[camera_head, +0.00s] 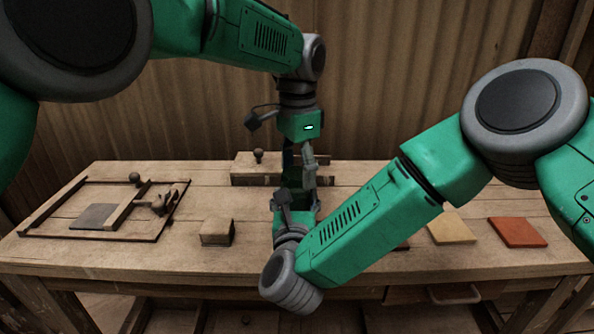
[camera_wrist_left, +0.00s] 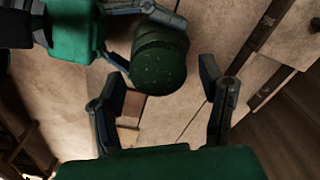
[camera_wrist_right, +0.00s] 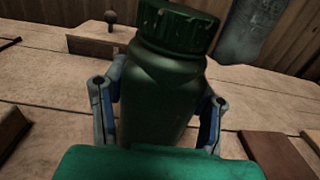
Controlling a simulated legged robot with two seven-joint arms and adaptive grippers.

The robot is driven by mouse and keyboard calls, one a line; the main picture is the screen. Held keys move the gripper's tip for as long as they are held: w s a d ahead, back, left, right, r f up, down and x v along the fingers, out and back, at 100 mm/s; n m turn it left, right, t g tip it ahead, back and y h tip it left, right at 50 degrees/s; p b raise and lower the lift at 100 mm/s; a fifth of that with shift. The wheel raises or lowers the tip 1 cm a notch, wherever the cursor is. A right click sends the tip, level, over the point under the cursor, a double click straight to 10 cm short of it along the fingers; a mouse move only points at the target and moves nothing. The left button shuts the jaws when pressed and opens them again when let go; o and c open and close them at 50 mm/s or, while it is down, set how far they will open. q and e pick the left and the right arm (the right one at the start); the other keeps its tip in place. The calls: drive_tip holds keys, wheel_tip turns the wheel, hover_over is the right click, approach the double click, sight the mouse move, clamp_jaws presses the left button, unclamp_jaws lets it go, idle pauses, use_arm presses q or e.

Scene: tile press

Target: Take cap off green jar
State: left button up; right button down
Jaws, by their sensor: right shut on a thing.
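The dark green jar (camera_wrist_right: 160,100) stands between the fingers of my right gripper (camera_wrist_right: 160,85) in the right wrist view, and that gripper is shut on its body. Its ridged dark green cap (camera_wrist_right: 178,28) sits on top. The left wrist view shows the round cap top (camera_wrist_left: 160,68) from above. My left gripper (camera_wrist_left: 162,85) is open above the jar, its fingers apart on either side of the cap and clear of it in that view. In the head view the arms mostly hide the jar, with my left gripper (camera_head: 297,165) above the right one.
A framed wooden press (camera_head: 60,236) with a grey tile lies on the left of the table. A wooden block (camera_head: 217,233) stands nearer the middle. A knobbed wooden piece (camera_head: 243,170) is at the back. Yellow (camera_head: 451,228) and orange (camera_head: 518,232) tiles lie at right.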

use_arm(q)
drive_tip(key=shift+a, duration=0.1)
drive_tip(key=shift+r, duration=2.25)
drive_tip(key=shift+c, duration=0.3)
drive_tip(key=m, duration=0.2)
drive_tip(key=shift+s+r+m, duration=0.15)
drive_tip(key=shift+r+m, duration=0.05)
drive_tip(key=shift+m, duration=0.2)
drive_tip(key=m, duration=0.3)
drive_tip(key=r+m, duration=0.1)
drive_tip(key=shift+s+d, duration=0.1)
drive_tip(key=shift+d, duration=0.15)
drive_tip(key=m, duration=0.2)
drive_tip(key=r+m, duration=0.1)
drive_tip(key=m, duration=0.1)
drive_tip(key=shift+a+m, duration=0.1)
drive_tip(key=shift+m, duration=0.2)
drive_tip(key=m, duration=0.1)
drive_tip(key=r+m, duration=0.1)
drive_tip(key=m, duration=0.1)
drive_tip(key=shift+w+a, duration=0.15)
drive_tip(key=shift+w, duration=0.05)
drive_tip(key=shift+f, duration=0.6)
wheel_tip(320, 180, down, 7)
drive_tip(key=shift+r, duration=0.1)
